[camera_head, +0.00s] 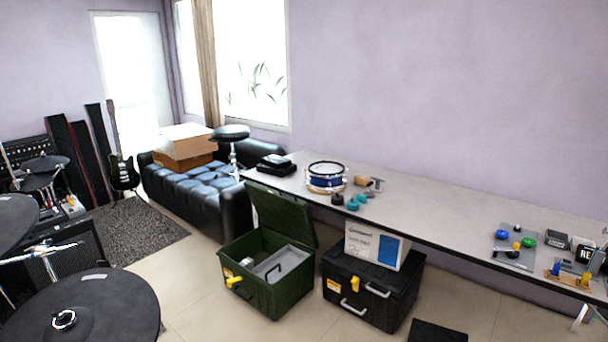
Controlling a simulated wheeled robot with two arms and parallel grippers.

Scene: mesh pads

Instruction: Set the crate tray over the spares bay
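A dark green crate (258,297) stands on the floor in front of the table, with its lid (283,213) tilted up and back. A grey tray (286,261) with a dark handle is inside it, toward the right part of the opening. To the left of the tray, the crate's interior shows a small pale item (247,262). I cannot make out a marked spares bay, and the space beneath the tray is hidden. Neither of my grippers can be made out in the head view.
A black case (345,300) with a white and blue box (377,246) on top stands right of the crate. The long table (440,205) carries a blue drum (326,177) and small tools. Floor left of the crate is clear.

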